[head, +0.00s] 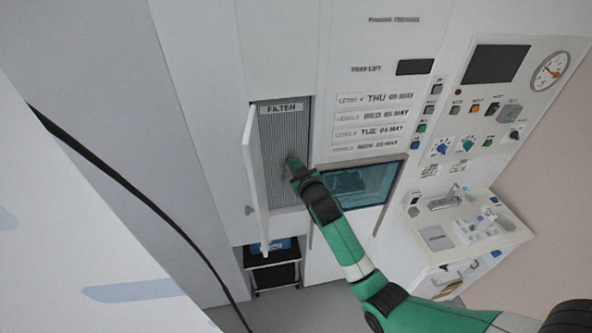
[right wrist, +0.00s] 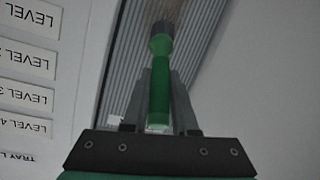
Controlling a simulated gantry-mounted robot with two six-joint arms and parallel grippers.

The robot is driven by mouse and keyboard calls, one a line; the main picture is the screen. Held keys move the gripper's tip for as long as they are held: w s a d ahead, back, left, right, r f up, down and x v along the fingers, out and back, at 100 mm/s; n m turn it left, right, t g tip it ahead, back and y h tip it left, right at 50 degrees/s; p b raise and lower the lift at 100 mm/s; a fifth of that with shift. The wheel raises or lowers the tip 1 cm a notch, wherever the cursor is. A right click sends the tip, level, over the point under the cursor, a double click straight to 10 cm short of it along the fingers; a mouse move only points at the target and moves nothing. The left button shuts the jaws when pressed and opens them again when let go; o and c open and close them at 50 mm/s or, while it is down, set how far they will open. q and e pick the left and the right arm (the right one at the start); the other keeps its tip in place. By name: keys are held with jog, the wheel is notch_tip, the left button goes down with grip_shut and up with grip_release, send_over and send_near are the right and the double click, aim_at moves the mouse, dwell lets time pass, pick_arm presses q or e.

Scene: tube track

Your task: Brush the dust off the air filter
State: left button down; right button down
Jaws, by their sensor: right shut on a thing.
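The air filter (head: 284,140) is a grey ribbed panel under a "FILTER" label, in a recess behind an open white door (head: 257,180). A dark smudge of dust shows at its middle right. My right gripper (head: 295,172) is in front of the filter. In the right wrist view, my right gripper (right wrist: 159,85) is shut on the green handle of a brush (right wrist: 159,95). The brush's brownish bristles (right wrist: 165,22) point at the filter (right wrist: 125,50) and appear at or very near its surface. My left gripper is not in view.
The open door hangs just left of the filter. A panel of level labels (head: 372,130) and a blue-tinted window (head: 360,185) are to the right. A small cart (head: 272,270) stands below. A counter (head: 465,225) with instruments is at the right.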

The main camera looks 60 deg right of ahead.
jog(key=shift+w+d+b, duration=0.3)
jog(key=shift+d, duration=0.1)
dwell(0.5)
jog(key=shift+s+d+f, duration=0.3)
jog(key=shift+s+d, duration=0.25)
jog(key=shift+s, duration=0.2)
jog(key=shift+p, duration=0.3)
jog(key=shift+s+d+f, duration=0.35)
jog(key=shift+s+d, duration=0.2)
jog(key=shift+s, duration=0.15)
jog(key=shift+w, duration=0.1)
jog(key=shift+w+a, duration=0.55)
jog(key=shift+w, duration=0.05)
